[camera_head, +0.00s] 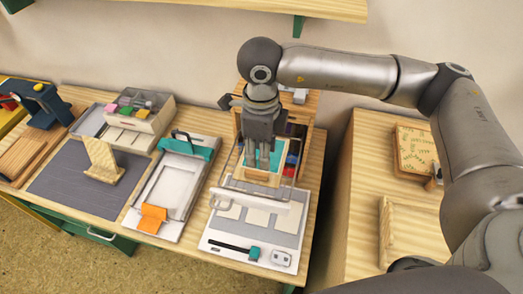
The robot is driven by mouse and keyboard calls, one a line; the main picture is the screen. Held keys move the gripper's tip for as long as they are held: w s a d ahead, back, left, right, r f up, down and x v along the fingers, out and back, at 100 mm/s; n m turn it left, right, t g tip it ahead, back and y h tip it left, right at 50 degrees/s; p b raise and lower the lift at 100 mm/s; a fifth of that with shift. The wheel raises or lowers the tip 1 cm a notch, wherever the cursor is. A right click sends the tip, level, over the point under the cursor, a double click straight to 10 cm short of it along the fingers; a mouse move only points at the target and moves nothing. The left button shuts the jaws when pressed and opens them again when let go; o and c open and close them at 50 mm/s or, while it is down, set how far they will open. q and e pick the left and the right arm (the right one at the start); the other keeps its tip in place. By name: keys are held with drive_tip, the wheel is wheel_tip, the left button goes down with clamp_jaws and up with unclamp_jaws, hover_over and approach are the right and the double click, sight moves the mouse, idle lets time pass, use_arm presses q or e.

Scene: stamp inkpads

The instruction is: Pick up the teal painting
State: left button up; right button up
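A flat teal piece (276,159), which looks like the teal painting, lies in a light wooden frame or tray at the back of the right-hand work area. My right gripper (260,163) points straight down over it and hides much of it. The fingertips are at or just above the teal surface; I cannot tell whether they touch it or hold anything. The finger gap is too small to judge. My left gripper is not in view.
A clear-sided frame with a pale front bar (250,198) surrounds the spot. A wooden cabinet (312,108) stands behind. A paper trimmer (172,190) with an orange clip is to the left.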

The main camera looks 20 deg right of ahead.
sight(259, 173)
drive_tip(key=f, duration=0.1)
drive_tip(key=s+f+p, duration=0.1)
drive_tip(key=f, duration=0.1)
drive_tip(key=shift+a, duration=0.15)
drive_tip(key=shift+w+f, duration=0.1)
drive_tip(key=shift+f, duration=0.2)
drive_tip(key=shift+w+f+p, duration=0.2)
drive_tip(key=shift+f+p, duration=0.1)
drive_tip(key=f, duration=0.1)
drive_tip(key=f+p, duration=0.2)
drive_tip(key=f, duration=0.1)
drive_tip(key=shift+w+f, duration=0.1)
drive_tip(key=shift+w, duration=0.25)
drive_tip(key=shift+f, duration=0.25)
drive_tip(key=shift+c, duration=0.7)
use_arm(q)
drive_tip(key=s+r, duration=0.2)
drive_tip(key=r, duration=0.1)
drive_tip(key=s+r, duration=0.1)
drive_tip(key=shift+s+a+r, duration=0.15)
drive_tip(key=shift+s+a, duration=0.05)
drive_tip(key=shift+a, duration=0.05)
use_arm(e)
clamp_jaws()
